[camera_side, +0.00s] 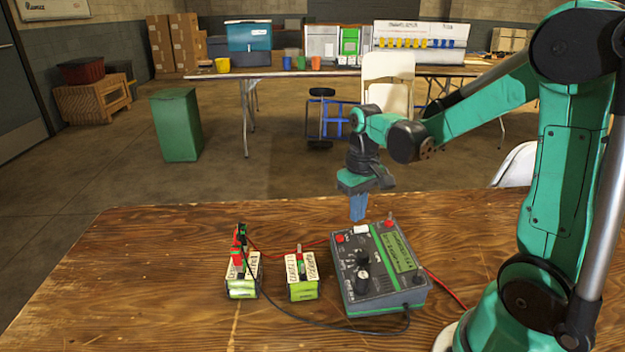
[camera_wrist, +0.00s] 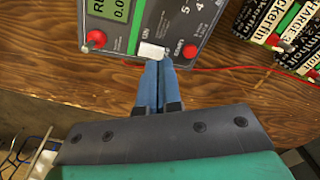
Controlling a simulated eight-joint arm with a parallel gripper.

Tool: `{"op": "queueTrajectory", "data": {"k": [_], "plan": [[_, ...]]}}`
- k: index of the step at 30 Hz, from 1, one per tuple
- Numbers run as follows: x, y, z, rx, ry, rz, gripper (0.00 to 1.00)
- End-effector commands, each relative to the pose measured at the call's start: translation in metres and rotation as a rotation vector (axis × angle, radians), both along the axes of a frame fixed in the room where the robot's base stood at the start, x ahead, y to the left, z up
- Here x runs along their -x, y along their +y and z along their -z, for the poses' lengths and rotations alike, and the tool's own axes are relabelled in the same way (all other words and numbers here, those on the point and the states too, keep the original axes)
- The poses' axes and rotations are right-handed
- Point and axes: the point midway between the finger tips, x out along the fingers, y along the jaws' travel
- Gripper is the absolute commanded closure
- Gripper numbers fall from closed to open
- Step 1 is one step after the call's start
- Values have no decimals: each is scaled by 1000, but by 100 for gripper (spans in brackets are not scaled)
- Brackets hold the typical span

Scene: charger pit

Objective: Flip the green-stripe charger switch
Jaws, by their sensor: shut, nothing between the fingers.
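The charger (camera_side: 385,275) is a grey box with a green stripe, a lit display and black knobs. It stands on the wooden table, and part of it shows at the top of the wrist view (camera_wrist: 185,22). A white switch (camera_side: 361,229) sits at its far edge, by the end of the green stripe (camera_wrist: 137,27). The switch also shows in the wrist view (camera_wrist: 151,50). My gripper (camera_side: 357,219) is shut and empty, its blue fingers pointing down at the charger's far edge. In the wrist view the fingertips (camera_wrist: 158,64) are right by the switch; I cannot tell whether they touch.
Two green battery packs (camera_side: 242,287) (camera_side: 303,290) stand left of the charger, with red and black clips on the left one. Red and black leads (camera_side: 290,315) cross the table. Red posts (camera_wrist: 96,40) flank the switch. The table's left part is clear.

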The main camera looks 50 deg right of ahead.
Motion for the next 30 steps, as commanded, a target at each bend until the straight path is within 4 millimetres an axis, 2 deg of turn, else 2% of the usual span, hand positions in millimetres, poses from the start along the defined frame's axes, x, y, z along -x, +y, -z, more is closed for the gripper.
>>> {"op": "queueTrajectory", "data": {"k": [30], "plan": [[0, 0, 15, 0, 0, 0, 100]]}}
